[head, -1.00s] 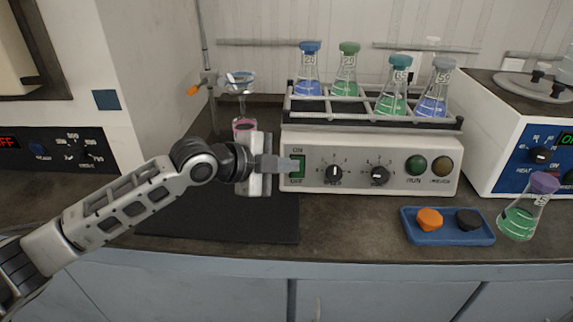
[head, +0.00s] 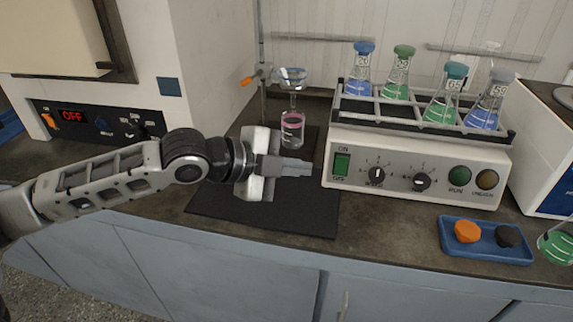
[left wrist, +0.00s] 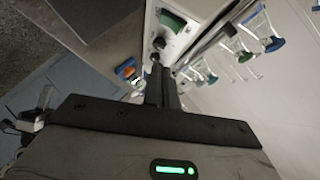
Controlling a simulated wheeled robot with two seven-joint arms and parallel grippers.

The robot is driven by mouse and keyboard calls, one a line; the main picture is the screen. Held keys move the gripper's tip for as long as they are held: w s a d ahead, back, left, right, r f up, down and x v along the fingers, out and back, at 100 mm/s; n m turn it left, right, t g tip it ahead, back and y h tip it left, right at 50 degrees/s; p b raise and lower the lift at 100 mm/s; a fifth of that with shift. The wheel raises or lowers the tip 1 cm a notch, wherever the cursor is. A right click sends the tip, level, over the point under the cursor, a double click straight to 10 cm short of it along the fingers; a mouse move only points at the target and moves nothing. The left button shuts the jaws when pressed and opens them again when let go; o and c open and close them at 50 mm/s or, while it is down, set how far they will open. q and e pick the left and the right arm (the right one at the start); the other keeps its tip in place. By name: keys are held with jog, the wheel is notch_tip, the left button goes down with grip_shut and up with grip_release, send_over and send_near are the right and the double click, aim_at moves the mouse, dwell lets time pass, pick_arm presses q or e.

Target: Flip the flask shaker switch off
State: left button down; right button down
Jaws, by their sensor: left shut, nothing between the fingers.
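The flask shaker (head: 415,165) is a pale box with a rack of several stoppered flasks on top. Its green rocker switch (head: 341,164) is at the left end of the front panel, between ON and OFF labels. I cannot tell which way the rocker is tipped. My left gripper (head: 310,169) is shut and empty, a little left of the switch and apart from it. In the left wrist view, the shut fingers (left wrist: 162,88) point toward the panel, with the green switch (left wrist: 173,20) beyond them.
A blue tray (head: 486,254) with orange and black stoppers lies right of the gripper. A green flask (head: 557,244) stands at the right edge.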

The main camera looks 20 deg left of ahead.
pick_arm(q)
jog(key=shift+v, duration=1)
jog(key=s+d+f+n+g+y, duration=0.2)
jog(key=s+d+f+n, duration=0.35)
jog(key=f, duration=0.45)
jog(key=s+a+f+n+g+y, duration=0.2)
jog(key=s+a+f+n+y, duration=0.1)
jog(key=s+f+n, duration=0.4)
jog(key=s+a+f+n+g+y, duration=0.3)
jog(key=s+n, duration=0.3)
jog(key=s, duration=0.3)
jog(key=w+d+f+t+h+p, duration=0.1)
jog(key=w+d+f+t+h, duration=0.1)
jog(key=w+d+t, duration=0.4)
jog(key=shift+w+m+t+h, duration=0.35)
jog(key=shift+t+h, duration=0.25)
jog(key=shift+t, duration=0.1)
